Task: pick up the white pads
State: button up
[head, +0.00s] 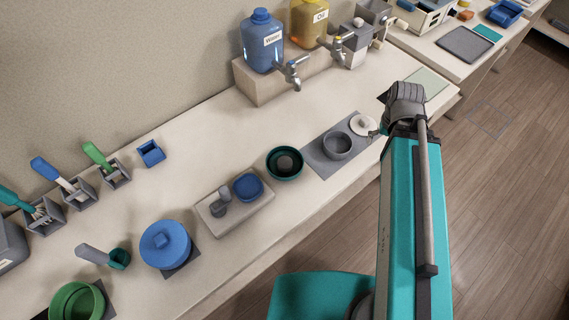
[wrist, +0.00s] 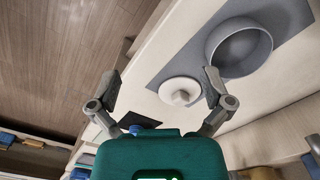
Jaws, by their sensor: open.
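I see nothing that I can surely tell as white pads. The closest match is a round white piece (head: 363,125) with a small raised top, lying near the right end of a grey mat (head: 318,158). In the wrist view this white piece (wrist: 178,84) shows between my open fingers, beyond their tips. My gripper (wrist: 161,84) is open with nothing between its fingers. In the head view my arm largely hides my gripper, and a fingertip (head: 376,133) shows just right of the white piece.
A grey bowl (head: 337,146) stands on the mat, close left of the white piece; in the wrist view the bowl (wrist: 239,47) is near the right finger. A teal bowl (head: 284,163) stands further left. Water and oil dispensers (head: 262,45) stand behind. The counter's front edge runs close by.

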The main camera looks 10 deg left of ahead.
aim_at(284, 162)
jog(key=u, duration=1.25)
jog(key=k, duration=0.95)
jog(key=z, duration=0.65)
